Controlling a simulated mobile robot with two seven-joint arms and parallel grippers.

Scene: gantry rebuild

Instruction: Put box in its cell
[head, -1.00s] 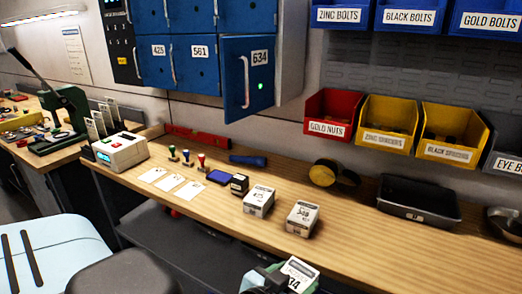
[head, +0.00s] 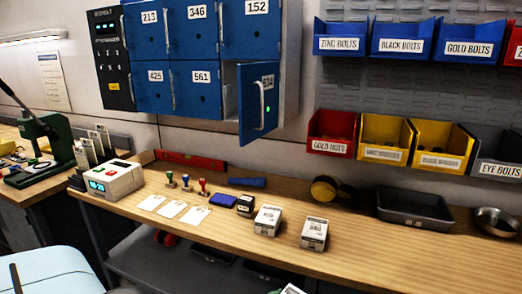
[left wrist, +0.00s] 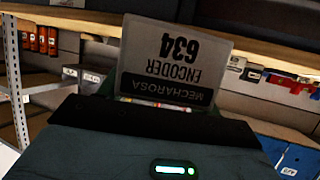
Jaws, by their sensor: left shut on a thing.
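The held box (left wrist: 175,58) is a grey carton whose label reads "634 ENCODER MECHAROSA", upside down in the left wrist view. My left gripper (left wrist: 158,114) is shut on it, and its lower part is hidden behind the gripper. In the head view only a small white piece of the box (head: 291,289) shows at the bottom edge, below the bench front. The cell inside is mostly hidden by the door. My right gripper is in neither view.
Two white cartons (head: 267,220) (head: 314,233) stand on the wooden bench (head: 370,268), with stamps and cards to their left. A black tray (head: 414,208) and metal bowl (head: 495,221) are at right. Labelled bins (head: 331,134) hang above. The other locker doors (head: 200,92) are shut.

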